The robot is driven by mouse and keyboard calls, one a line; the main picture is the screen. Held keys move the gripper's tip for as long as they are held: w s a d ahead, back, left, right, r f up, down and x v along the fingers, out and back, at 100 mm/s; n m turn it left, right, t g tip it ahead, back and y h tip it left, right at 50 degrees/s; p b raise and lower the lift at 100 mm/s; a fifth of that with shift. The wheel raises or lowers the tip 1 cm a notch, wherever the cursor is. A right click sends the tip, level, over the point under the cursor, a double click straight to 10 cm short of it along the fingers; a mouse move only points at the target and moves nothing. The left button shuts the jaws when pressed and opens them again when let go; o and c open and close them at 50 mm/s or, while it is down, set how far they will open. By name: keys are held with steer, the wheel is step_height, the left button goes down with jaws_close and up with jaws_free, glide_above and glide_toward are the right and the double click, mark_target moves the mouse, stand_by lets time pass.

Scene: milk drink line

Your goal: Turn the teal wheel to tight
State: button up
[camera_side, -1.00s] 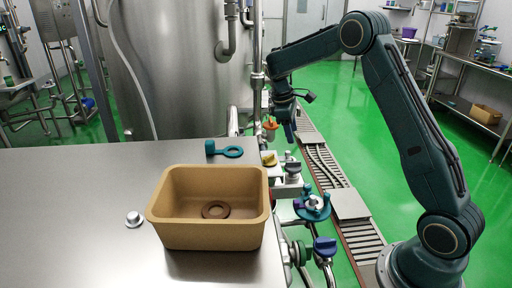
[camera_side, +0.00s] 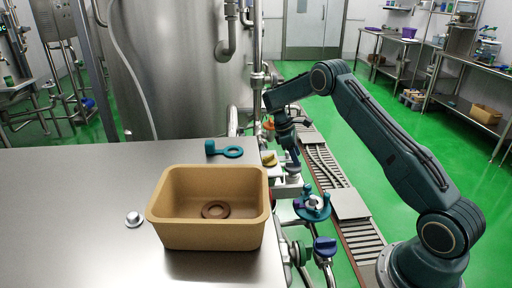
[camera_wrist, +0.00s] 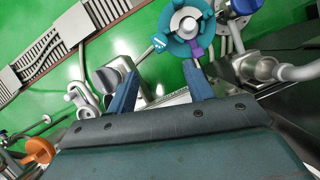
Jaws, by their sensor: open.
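The teal wheel (camera_side: 312,207) sits around a pale metal hub, right of the steel table and beside the conveyor. In the wrist view the teal wheel (camera_wrist: 178,22) is at the top, beyond the fingertips, with a purple piece (camera_wrist: 197,50) at its near edge. A small pale-marked teal tab is at its left; the marks are too small to read. My gripper (camera_side: 295,160) is above the fittings, behind the wheel in the side view, and apart from it. In the wrist view my gripper (camera_wrist: 161,75) is open, with nothing between its blue fingers.
A blue knob (camera_side: 325,246) stands in front of the wheel. A tan bin (camera_side: 210,235) and a teal ring-ended piece (camera_side: 232,152) are on the table. Conveyor rollers (camera_side: 362,240) run along the right.

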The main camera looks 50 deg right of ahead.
mark_target(308, 185)
steer(key=x, duration=1.3)
steer(key=shift+s+d+f, duration=0.1)
steer(key=shift+s+f, duration=0.05)
steer(key=shift+f, duration=0.05)
steer(key=shift+c, duration=0.4)
steer(key=c, duration=0.9)
